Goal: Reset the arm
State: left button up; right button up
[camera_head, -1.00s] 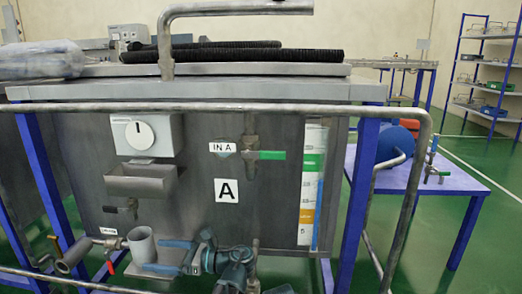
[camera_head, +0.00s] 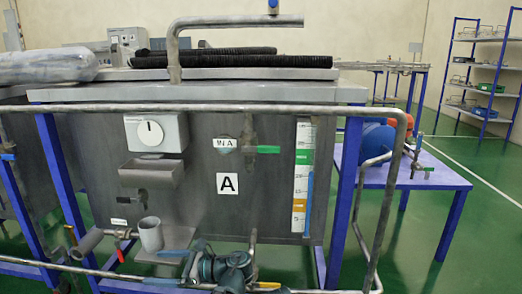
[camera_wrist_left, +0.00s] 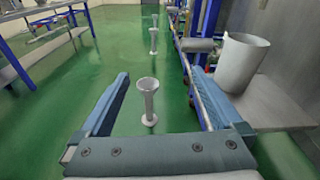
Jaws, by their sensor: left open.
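My left gripper (camera_head: 158,267) is low in the middle of the head view, in front of the grey tank. Its blue fingers are apart and point left. A grey cup (camera_head: 150,234) stands upright on a small ledge of the tank front. It also shows in the wrist view (camera_wrist_left: 242,62), just right of the right finger and outside the jaws. My right gripper is not in view.
A metal rail (camera_head: 260,108) runs across the tank front and bends down at the right. A pipe with a red-handled valve (camera_head: 119,254) lies left of the cup. A blue table (camera_head: 435,172) stands at the right. Green floor is clear between table and shelves (camera_head: 487,62).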

pick_arm(q)
jog(key=s+d+f+n+g+h+p, duration=0.1)
jog(key=s+d+n+h+p, duration=0.65)
jog(key=d, duration=0.35)
jog(key=s+d+f+n+g+h+p, duration=0.1)
jog(key=s+d+f+n+h+p, duration=0.1)
jog(key=s+d+n+h+p, duration=0.65)
notch_tip(320, 180, up, 37)
jog(key=w+d+m+p, duration=0.1)
jog(key=w+m+p, duration=0.1)
jog(key=p, duration=3.4)
jog(key=shift+w+d+f+y, duration=0.15)
jog(key=shift+w+d+y, duration=0.05)
jog(key=shift+w+y, duration=0.15)
